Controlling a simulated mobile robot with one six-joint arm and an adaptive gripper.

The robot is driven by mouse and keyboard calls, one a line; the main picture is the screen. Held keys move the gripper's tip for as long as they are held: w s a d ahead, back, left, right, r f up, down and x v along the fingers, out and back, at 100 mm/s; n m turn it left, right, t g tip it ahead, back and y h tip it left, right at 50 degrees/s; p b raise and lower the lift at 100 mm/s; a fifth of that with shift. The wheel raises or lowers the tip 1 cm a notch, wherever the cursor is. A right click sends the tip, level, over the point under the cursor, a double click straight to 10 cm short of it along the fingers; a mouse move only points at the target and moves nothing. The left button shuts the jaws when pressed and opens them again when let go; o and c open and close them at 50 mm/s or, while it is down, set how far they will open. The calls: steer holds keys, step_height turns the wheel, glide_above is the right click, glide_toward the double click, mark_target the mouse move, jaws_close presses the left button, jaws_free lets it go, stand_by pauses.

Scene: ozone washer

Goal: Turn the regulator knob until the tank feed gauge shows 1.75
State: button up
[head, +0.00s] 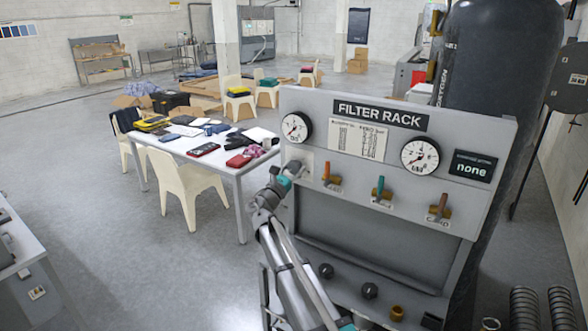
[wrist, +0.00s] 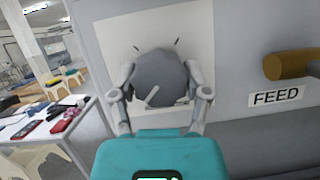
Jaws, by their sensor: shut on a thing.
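The grey regulator knob (wrist: 158,76) sits on a pale plate on the filter rack's front panel. A light pointer bar shows on its face. My gripper (wrist: 160,90) has one finger on each side of the knob and is shut on it. In the head view my gripper (head: 288,172) meets the panel at its left, below the left gauge (head: 296,128). A second round gauge (head: 420,155) is right of the middle. In the head view my gripper mostly hides the knob.
An orange lever (head: 326,171), a green lever (head: 380,187) and a brown lever (head: 442,205) stick out of the panel right of my gripper. The FEED label (wrist: 277,97) is near one lever. A dark display (head: 471,167) reads "none". A cluttered table (head: 238,174) stands left.

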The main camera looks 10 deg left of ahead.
steer(key=shift+m, duration=0.4)
steer(key=m+g+h, duration=0.1)
steer(key=m, duration=0.2)
steer(key=m+g+h+p, duration=0.1)
steer(key=m, duration=0.2)
steer(key=shift+w+a+r+h, duration=0.15)
steer(key=shift+h, duration=0.15)
steer(key=m+g+p, duration=0.1)
steer(key=m, duration=0.2)
steer(key=m+g+p, duration=0.1)
steer(key=m, duration=0.1)
steer(key=shift+r+m+g+h, duration=0.1)
steer(key=shift+m+g+h, duration=0.3)
steer(key=m+g+p, duration=0.1)
steer(key=m, duration=0.2)
steer(key=m+g+p, duration=0.1)
steer(key=m+p, duration=0.1)
steer(key=m, duration=0.1)
steer(key=shift+r, duration=0.1)
steer(key=shift+m+g+y+p, duration=0.75)
steer(key=shift+m+p, duration=0.55)
steer(key=shift+m, duration=0.5)
steer(key=shift+f, duration=0.2)
steer(key=o, duration=1.1)
steer(key=shift+o, duration=0.2)
